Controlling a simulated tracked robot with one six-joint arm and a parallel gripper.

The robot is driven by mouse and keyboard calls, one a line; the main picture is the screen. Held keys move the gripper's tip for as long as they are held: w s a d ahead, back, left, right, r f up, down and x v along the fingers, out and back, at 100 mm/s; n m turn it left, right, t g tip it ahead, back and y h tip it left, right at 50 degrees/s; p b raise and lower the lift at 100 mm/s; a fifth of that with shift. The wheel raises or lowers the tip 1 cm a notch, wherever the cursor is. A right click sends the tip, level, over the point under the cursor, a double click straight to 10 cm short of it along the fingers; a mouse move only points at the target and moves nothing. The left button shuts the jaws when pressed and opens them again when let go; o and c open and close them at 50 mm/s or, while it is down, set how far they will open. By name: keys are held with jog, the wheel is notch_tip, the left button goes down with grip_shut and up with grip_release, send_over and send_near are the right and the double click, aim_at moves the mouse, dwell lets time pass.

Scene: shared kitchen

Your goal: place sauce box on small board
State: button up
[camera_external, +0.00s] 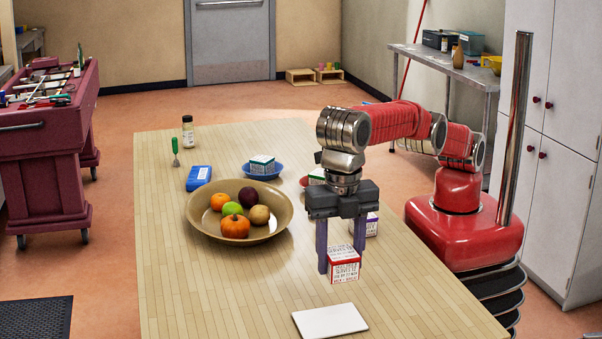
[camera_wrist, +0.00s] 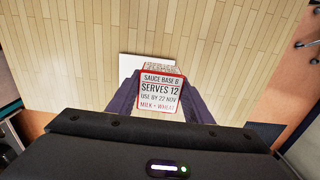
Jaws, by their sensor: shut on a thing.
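The sauce box (camera_external: 344,267) is a small white box with red edges. Its label reads "SAUCE BASE" and "SERVES 12" in the wrist view (camera_wrist: 160,92). My gripper (camera_external: 342,262) points down and is shut on the sauce box, with one finger on each side. The box appears to be just above the table, behind the board; the exact gap is hard to tell. The small board (camera_external: 330,321) is a white flat rectangle near the table's front edge. In the wrist view the board (camera_wrist: 130,66) shows partly behind the box, which hides much of it.
A brown bowl (camera_external: 199,223) of fruit stands left of my gripper. Another white box (camera_external: 371,225) stands behind my gripper, partly hidden. A box (camera_external: 262,165) sits on a blue plate (camera_external: 277,172) farther back. A blue case (camera_external: 199,178) and a jar (camera_external: 187,133) stand back left. The table's front left is clear.

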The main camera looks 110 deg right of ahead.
aim_at(339, 274)
jog(key=shift+f, duration=0.1)
jog(key=shift+f, duration=1.9)
jog(key=shift+f, duration=0.1)
jog(key=shift+f, duration=1.9)
jog(key=shift+f, duration=0.1)
jog(key=o, duration=1.1)
jog(key=shift+o, duration=0.2)
jog(key=shift+r, duration=3.85)
